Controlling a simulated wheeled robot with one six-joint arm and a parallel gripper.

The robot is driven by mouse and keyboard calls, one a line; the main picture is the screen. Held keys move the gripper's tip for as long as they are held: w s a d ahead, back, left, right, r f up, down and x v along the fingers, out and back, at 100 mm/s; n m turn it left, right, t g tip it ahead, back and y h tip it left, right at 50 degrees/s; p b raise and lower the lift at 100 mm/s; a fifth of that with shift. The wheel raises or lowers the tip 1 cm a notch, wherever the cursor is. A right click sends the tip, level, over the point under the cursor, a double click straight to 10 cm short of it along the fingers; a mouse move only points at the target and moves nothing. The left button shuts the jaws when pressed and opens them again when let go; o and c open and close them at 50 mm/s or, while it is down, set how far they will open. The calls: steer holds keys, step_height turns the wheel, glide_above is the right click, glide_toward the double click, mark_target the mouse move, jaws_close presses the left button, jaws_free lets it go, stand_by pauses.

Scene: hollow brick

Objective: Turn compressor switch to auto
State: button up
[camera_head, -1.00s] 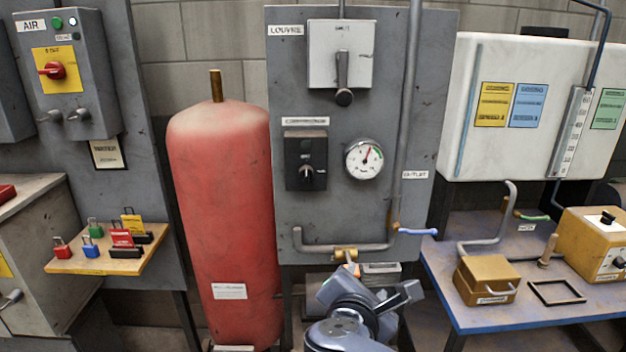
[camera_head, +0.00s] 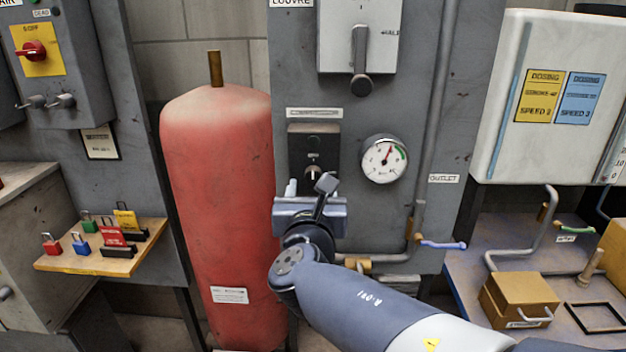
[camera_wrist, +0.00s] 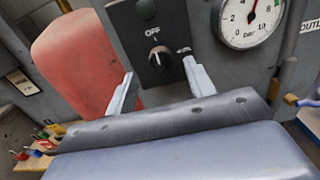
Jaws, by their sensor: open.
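The compressor switch is a black box with a rotary knob (camera_head: 313,171) on the grey panel, below a small label plate. In the wrist view the knob (camera_wrist: 160,58) sits under the word OFF, and its pale pointer line is near the top. My gripper (camera_head: 306,186) is in front of the lower part of the switch box and partly hides it. In the wrist view its two fingers (camera_wrist: 157,86) are spread apart, empty, with the knob above and between their tips. I cannot tell whether a finger touches the box.
A pressure gauge (camera_head: 384,160) is right of the switch. A louvre switch lever (camera_head: 361,65) hangs above it. A red tank (camera_head: 221,210) stands to the left. A grey pipe (camera_head: 432,110) and a blue-handled valve (camera_head: 443,244) are at the right.

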mark_target(313, 181)
steer(key=shift+w, duration=1.85)
steer(key=shift+c, duration=0.2)
steer(key=c, duration=0.9)
